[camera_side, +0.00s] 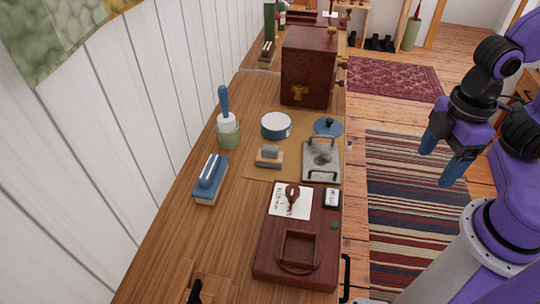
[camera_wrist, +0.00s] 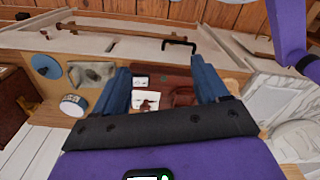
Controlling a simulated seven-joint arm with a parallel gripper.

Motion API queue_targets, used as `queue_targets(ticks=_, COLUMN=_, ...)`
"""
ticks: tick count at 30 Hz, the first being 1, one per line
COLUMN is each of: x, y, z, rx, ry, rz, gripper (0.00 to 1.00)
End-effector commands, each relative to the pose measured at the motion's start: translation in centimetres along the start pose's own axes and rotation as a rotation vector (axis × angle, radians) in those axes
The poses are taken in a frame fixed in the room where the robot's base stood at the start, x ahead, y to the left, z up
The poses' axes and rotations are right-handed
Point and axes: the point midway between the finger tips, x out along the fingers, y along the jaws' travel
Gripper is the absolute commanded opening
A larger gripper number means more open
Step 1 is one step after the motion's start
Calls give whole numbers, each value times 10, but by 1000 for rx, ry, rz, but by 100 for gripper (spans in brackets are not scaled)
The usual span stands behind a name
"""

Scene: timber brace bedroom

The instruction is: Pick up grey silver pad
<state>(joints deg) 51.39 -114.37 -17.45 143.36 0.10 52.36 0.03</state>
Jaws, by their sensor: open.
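A grey silver pad (camera_side: 321,160), flat and square with handle-like bars at its near and far edges, lies at the right edge of a tan mat (camera_side: 257,131) on the wooden counter. It also shows in the wrist view (camera_wrist: 93,74), left of my fingers. My gripper (camera_side: 440,158) is open and empty, with blue fingers spread, off to the right of the counter above the striped rug and well apart from the pad. In the wrist view my gripper (camera_wrist: 160,78) has a dark red case between and beyond its fingers.
A blue lid (camera_side: 328,127), a blue-and-white tin (camera_side: 276,125) and a small wooden block with a grey top (camera_side: 269,156) sit near the pad. The dark red case (camera_side: 298,245) is just in front, a brown box (camera_side: 309,67) behind.

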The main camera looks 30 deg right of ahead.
Motion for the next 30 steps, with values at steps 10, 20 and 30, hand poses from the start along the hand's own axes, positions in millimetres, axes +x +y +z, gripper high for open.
queue_targets(ticks=10, x=0, y=1, z=-2, rx=8, ry=0, rz=0, gripper=83)
queue_targets(ticks=20, x=-7, y=38, z=-71, rx=326, ry=-7, rz=4, gripper=83)
queue_targets(ticks=30, x=-6, y=102, z=-162, rx=796, ry=-13, rz=11, gripper=83)
